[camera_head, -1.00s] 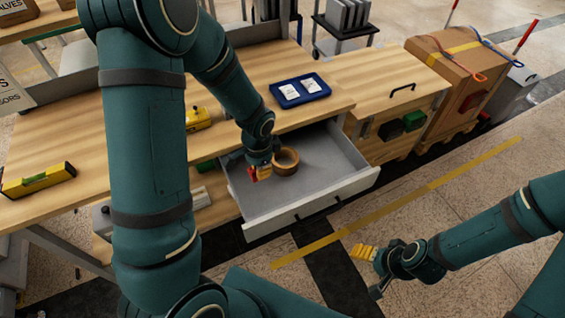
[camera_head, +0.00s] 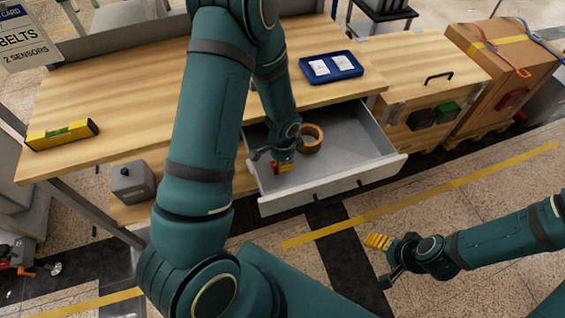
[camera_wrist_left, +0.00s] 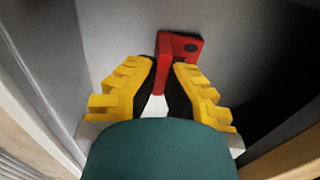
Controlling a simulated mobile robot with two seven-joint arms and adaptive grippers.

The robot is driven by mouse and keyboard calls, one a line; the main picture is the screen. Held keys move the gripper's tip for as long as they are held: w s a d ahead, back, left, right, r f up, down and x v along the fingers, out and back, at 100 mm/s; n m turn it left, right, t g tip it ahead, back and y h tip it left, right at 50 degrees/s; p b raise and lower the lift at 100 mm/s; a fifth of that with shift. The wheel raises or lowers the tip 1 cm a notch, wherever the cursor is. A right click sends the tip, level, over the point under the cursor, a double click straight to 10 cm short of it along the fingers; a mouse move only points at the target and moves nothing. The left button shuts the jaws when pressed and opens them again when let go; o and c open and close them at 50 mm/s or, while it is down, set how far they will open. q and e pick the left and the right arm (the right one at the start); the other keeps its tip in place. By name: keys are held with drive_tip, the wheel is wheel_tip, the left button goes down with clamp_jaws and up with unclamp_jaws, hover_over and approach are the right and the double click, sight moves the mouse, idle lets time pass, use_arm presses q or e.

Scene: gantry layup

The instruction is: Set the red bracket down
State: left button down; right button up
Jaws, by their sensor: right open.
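The red bracket (camera_wrist_left: 175,50) is between the yellow fingertips of my left gripper (camera_wrist_left: 165,68) in the left wrist view, with a fingertip close against each side. In the head view the bracket (camera_head: 274,168) shows as a small red patch beside my left gripper (camera_head: 284,167), inside the open drawer (camera_head: 345,165) near its left front. I cannot tell whether the bracket touches the drawer floor. My right gripper (camera_head: 377,242) is open and empty, out over the floor in front of the drawer.
A brown ring (camera_head: 311,139) sits in the drawer just behind my left gripper. The drawer's right part is clear. A blue tray (camera_head: 331,66) with two white cards and a yellow level (camera_head: 62,134) lie on the bench (camera_head: 130,90). A wooden crate (camera_head: 425,72) stands right of the drawer.

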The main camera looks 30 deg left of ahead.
use_arm(q)
drive_tip(key=shift+f, duration=0.1)
drive_tip(key=c, duration=1.1)
unclamp_jaws()
drive_tip(key=shift+c, duration=0.2)
wheel_tip(320, 180, up, 12)
drive_tip(key=p, duration=0.3)
drive_tip(key=shift+s+d, duration=0.15)
